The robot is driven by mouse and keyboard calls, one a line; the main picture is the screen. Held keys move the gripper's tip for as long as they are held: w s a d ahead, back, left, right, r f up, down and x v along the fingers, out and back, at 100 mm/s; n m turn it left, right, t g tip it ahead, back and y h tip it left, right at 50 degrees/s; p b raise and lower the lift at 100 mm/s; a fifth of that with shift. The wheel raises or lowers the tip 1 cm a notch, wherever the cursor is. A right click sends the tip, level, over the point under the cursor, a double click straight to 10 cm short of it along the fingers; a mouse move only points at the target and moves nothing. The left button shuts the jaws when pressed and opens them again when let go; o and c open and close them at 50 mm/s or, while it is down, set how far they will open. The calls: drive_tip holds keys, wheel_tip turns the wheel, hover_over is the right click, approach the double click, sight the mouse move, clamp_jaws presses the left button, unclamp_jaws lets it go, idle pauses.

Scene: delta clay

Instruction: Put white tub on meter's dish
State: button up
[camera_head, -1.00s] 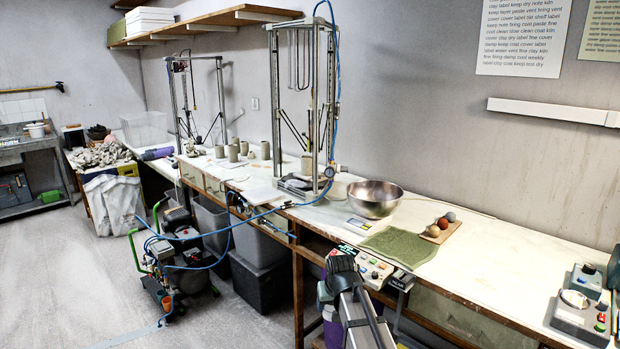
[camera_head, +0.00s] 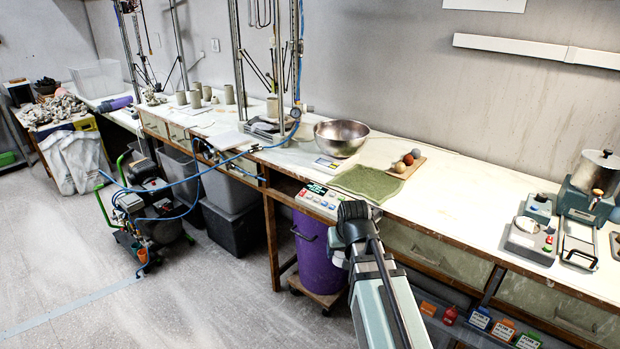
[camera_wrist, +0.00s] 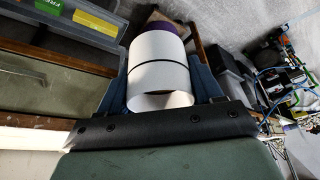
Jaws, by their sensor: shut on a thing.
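The white tub (camera_wrist: 158,58), with a thin dark band around it, sits between the two blue fingers of my gripper (camera_wrist: 160,78) in the wrist view. My gripper is shut on it. In the head view my arm rises at the bench's front edge, and I cannot make out the tub or the fingers there. A grey meter (camera_head: 531,243) with coloured buttons stands on the bench at the right. A pale round dish (camera_head: 526,224) is on its top and looks empty. The tub is apart from the dish.
A green mat (camera_head: 366,184), a steel bowl (camera_head: 341,138) and a small board with balls (camera_head: 405,168) lie left of the meter. A machine with a metal pot (camera_head: 590,178) stands right of it. Bench between mat and meter is clear. A control box (camera_head: 318,199) sits at the front edge.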

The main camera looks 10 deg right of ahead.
drive_tip(key=shift+w+d+r, duration=0.1)
drive_tip(key=shift+w+d, duration=0.05)
drive_tip(key=shift+d, duration=0.1)
drive_tip(key=shift+n, duration=0.3)
drive_tip(key=w+d+r, duration=0.2)
drive_tip(key=d, duration=0.6)
drive_tip(key=w+d+r, duration=0.1)
drive_tip(key=d+r, duration=0.1)
drive_tip(key=d, duration=0.7)
drive_tip(key=w+d+r, duration=0.2)
drive_tip(key=d+r, duration=0.1)
drive_tip(key=d, duration=0.6)
drive_tip(key=shift+w+d, duration=0.2)
drive_tip(key=shift+w, duration=0.1)
drive_tip(key=s+d+r, duration=0.2)
drive_tip(key=d+r, duration=0.1)
drive_tip(key=d, duration=0.6)
drive_tip(key=s+d+r, duration=0.3)
drive_tip(key=d, duration=0.7)
drive_tip(key=s+d+r+n, duration=0.1)
drive_tip(key=s+d+r, duration=0.2)
drive_tip(key=d, duration=0.7)
drive_tip(key=shift+s+d+r+y, duration=0.2)
drive_tip(key=shift+y, duration=0.2)
drive_tip(key=shift+f, duration=3.25)
drive_tip(key=shift+f, duration=0.45)
drive_tip(key=o, duration=1.3)
